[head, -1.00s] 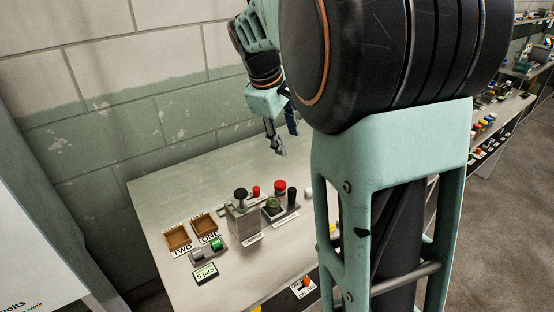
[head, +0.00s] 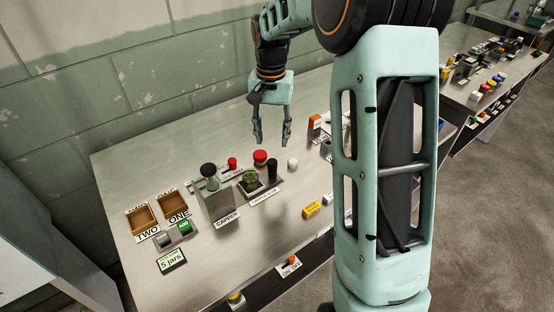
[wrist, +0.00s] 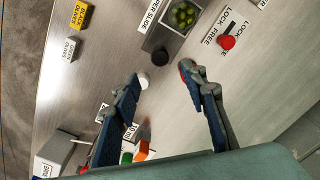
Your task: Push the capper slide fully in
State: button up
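The capper (head: 217,206) is a grey block with a black knob (head: 209,171) on top, standing on the bench in the head view. The capper slide (head: 264,190) is beside it on the right, carrying green contents (head: 250,181) and an upright black handle (head: 272,169). In the wrist view the slide (wrist: 157,40) is at top centre, with its handle (wrist: 160,55) nearest my fingers. How far in the slide is, I cannot tell. My gripper (head: 272,139) is open and empty, pointing down above the bench behind the slide; its fingers also show in the wrist view (wrist: 162,74).
A red lock knob (head: 232,162), a larger red knob (head: 260,157) and a white knob (head: 293,162) stand close around the slide. Two brown trays (head: 141,218) are at left. Bare bench lies behind the capper.

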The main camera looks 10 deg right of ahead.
aim_at(272, 161)
notch_tip(272, 161, down, 10)
jog(key=shift+f, duration=0.1)
jog(key=shift+c, duration=0.5)
grip_shut()
